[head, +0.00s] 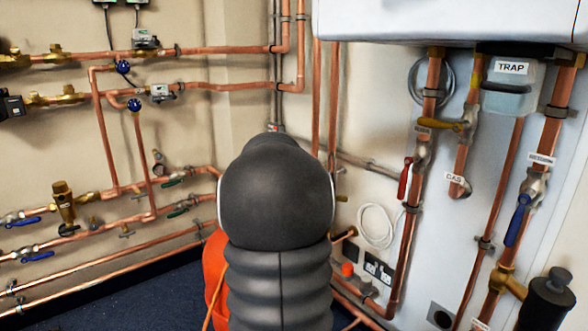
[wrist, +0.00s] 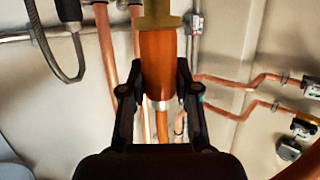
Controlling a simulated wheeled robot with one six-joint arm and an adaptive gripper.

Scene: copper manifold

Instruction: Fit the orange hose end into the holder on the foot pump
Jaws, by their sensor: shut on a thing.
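In the wrist view my gripper (wrist: 160,70) is shut on an orange cylinder with a brass-coloured upper part, which looks like the orange hose end (wrist: 158,62). A pale metal piece shows at its lower end. In the head view my own dark arm fills the middle and hides the gripper and the held piece. A thin orange line, perhaps the hose (head: 216,296), runs down beside the arm in front of a red-orange body (head: 213,262), mostly hidden. I cannot tell whether that body is the foot pump. No holder can be made out.
Copper pipes with blue-handled valves (head: 135,105) line the left wall. A white boiler (head: 440,22) hangs above pipes and a trap (head: 510,90) on the right. A black cylindrical object (head: 548,300) stands at the lower right. Some dark blue floor (head: 150,300) is clear at the lower left.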

